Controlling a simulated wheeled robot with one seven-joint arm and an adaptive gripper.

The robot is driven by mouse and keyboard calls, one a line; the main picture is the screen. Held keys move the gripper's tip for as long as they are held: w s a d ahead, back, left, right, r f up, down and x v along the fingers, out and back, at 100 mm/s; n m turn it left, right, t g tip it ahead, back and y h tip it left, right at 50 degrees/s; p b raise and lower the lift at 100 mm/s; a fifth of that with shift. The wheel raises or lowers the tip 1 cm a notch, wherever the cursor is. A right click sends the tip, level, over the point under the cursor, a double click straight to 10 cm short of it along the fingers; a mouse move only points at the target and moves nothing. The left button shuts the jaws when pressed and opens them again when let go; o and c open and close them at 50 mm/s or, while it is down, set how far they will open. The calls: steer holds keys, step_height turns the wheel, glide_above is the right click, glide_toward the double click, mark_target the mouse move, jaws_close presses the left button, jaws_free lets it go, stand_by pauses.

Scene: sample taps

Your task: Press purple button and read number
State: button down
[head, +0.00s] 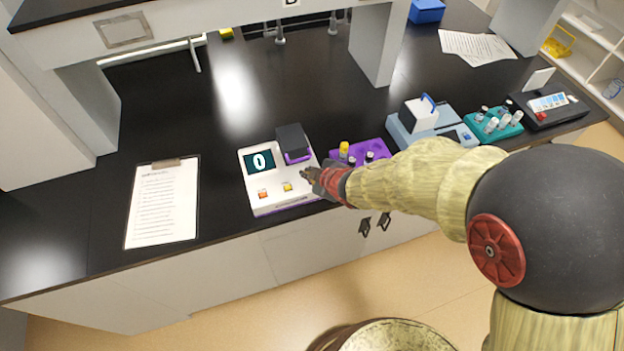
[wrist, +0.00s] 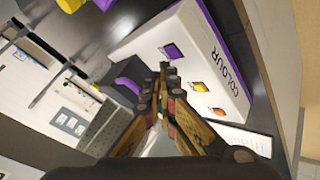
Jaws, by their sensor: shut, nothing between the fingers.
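A white box device (head: 262,197) stands on the black bench, with a dark screen (head: 259,162) reading 0. In the head view its orange button (head: 263,194) and yellow button (head: 288,187) show; the purple button is hidden at my fingertips. In the wrist view the purple button (wrist: 172,52) shows on the device face (wrist: 205,45), in a row with the yellow button (wrist: 199,87) and orange button (wrist: 217,111). My gripper (head: 308,175) is shut and empty, its fingertips (wrist: 164,70) near the purple button. I cannot tell whether they touch it.
A dark-topped block (head: 291,137) sits at the device's back right corner. A purple rack (head: 371,148) with capped vials stands close on the right. Beyond it are a blue-grey instrument (head: 434,122) and a teal rack (head: 481,128). A clipboard (head: 163,203) lies on the left.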

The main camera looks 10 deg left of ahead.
steer(key=shift+f, duration=0.1)
steer(key=shift+f+b, duration=0.35)
steer(key=shift+b, duration=0.05)
steer(key=shift+f+b, duration=0.35)
steer(key=shift+f, duration=0.05)
stand_by(0.7)
stand_by(0.3)
steer(key=shift+r+p, duration=0.75)
steer(key=shift+r, duration=0.1)
step_height(320, 180, up, 5)
steer(key=p, duration=0.4)
steer(key=shift+r+p, duration=0.1)
steer(key=shift+p, duration=0.2)
stand_by(0.5)
